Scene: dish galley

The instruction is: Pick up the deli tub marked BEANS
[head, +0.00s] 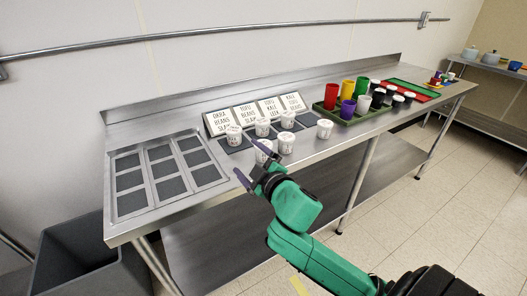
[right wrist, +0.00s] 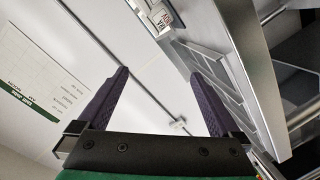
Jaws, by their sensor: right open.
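Several white deli tubs stand on the steel counter (head: 215,197): a left one (head: 234,136), two at the back (head: 262,127) (head: 287,119), a right one (head: 325,129), and two in front (head: 286,144) (head: 263,154). Their lid and side marks are too small to read, so I cannot tell which is BEANS. My right gripper (head: 253,163), with purple fingers, is open at the counter's front edge, close to the front-left tub and partly over it in the picture. In the right wrist view its fingers (right wrist: 159,73) are spread with nothing between them. My left gripper is out of view.
Menu cards (head: 246,117) lean behind the tubs. A tray frame with dark panels (head: 166,174) lies at left. A green crate (head: 350,120) holds coloured cups at right. A grey bin (head: 75,255) stands at lower left. A rail (head: 200,32) runs along the wall.

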